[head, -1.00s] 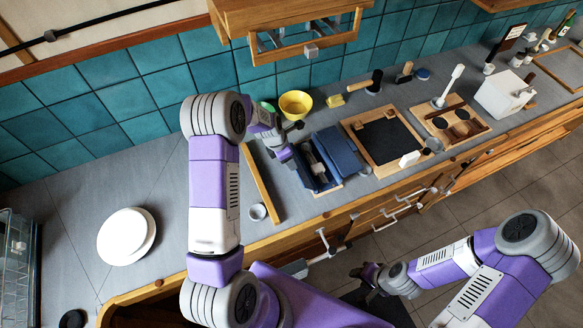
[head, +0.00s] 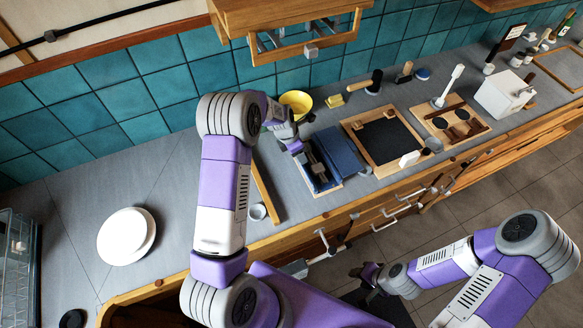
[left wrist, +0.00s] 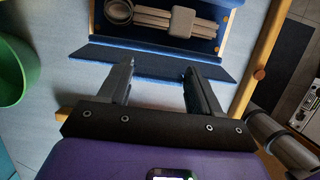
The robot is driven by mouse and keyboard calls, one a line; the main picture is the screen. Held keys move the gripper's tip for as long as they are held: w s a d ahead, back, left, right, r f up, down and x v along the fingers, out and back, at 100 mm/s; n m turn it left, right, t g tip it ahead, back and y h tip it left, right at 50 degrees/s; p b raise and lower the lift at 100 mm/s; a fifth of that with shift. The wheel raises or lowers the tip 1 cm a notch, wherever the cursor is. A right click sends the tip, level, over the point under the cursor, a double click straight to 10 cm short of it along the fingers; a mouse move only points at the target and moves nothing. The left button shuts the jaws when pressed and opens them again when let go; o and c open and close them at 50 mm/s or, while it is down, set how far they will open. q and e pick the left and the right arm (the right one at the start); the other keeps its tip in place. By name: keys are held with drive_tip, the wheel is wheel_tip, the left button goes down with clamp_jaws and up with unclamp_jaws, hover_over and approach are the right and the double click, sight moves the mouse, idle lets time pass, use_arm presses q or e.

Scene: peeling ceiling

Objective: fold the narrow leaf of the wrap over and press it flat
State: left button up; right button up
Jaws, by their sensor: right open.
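The blue wrap (head: 343,150) lies on the grey counter. In the left wrist view its open inside (left wrist: 140,32) holds grey utensils under a grey block. The narrow leaf (left wrist: 155,58) is a dark blue strip along the wrap's near edge, unfolded from the utensils; I cannot tell whether it lies fully flat. My left gripper (left wrist: 159,66) is open, its two fingertips apart at the leaf, with nothing visible between them. Contact is unclear. In the head view my left wrist partly hides the wrap. My right gripper (head: 366,275) is open and empty, low over the floor.
A yellow bowl (head: 297,102) stands behind the wrap. A green bowl (left wrist: 14,58) shows in the left wrist view. A wooden strip (head: 264,190) and small cup (head: 257,212) lie left of the wrap, a framed dark board (head: 384,139) right. Counter near the white plates (head: 126,236) is clear.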

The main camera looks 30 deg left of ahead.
use_arm(q)
drive_tip(key=shift+w+d, duration=0.75)
drive_tip(key=shift+w, duration=0.15)
